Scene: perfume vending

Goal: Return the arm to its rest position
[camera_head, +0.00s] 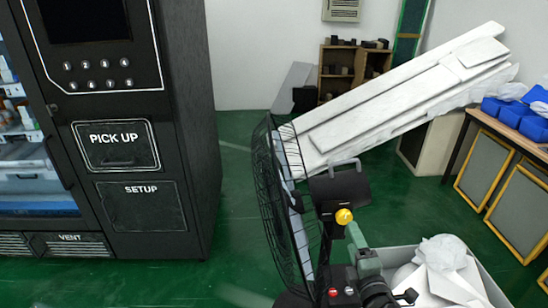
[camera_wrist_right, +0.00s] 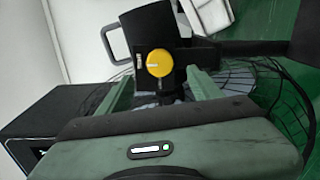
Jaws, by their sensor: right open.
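My right gripper (camera_head: 354,232), green and black, is at the lower middle of the head view, close by the black fan's rear housing (camera_head: 340,188) and its yellow knob (camera_head: 343,217). In the right wrist view its two green fingers (camera_wrist_right: 160,84) are spread apart. The yellow knob (camera_wrist_right: 159,63) and dark housing show in line with the gap. I cannot tell whether the fingers touch the fan. Nothing is held. My left gripper is out of view. No perfume shows in the gripper.
The black vending machine (camera_head: 170,100) stands left, its PICK UP flap (camera_head: 116,146) closed. The fan's wire cage (camera_head: 272,200) stands close by my arm. A grey bin (camera_head: 487,278) with white scraps is at lower right. Green floor (camera_head: 232,225) is clear between machine and fan.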

